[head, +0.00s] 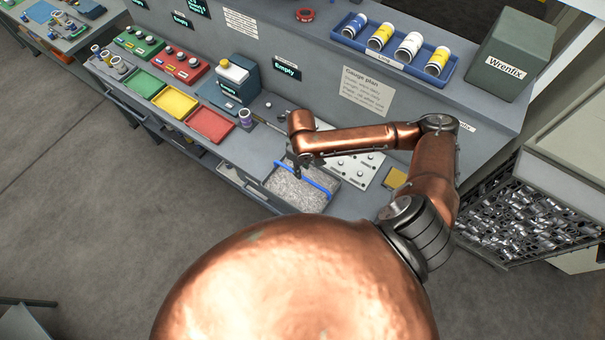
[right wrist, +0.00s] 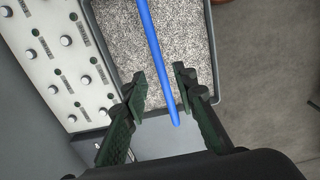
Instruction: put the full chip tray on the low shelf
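The chip tray (head: 333,194) is a dark-rimmed tray filled with grey metal chips, at the front of the bench. A blue bar handle (head: 303,179) runs across its top. My right gripper (head: 298,170) is above the tray at the handle. In the right wrist view my right gripper (right wrist: 160,76) is open, with the blue handle (right wrist: 152,40) running between its fingers; contact cannot be told. The chips fill the tray in that view too. My left gripper is out of view. I cannot clearly make out the low shelf.
A white panel with knobs (head: 352,152) lies beside the tray. Green, yellow and red bins (head: 209,125) stand to the left. A blue tray of cylinders (head: 345,50) and a Wrenfix box (head: 497,62) are on the upper ledge. A rack of metal parts (head: 520,218) stands right.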

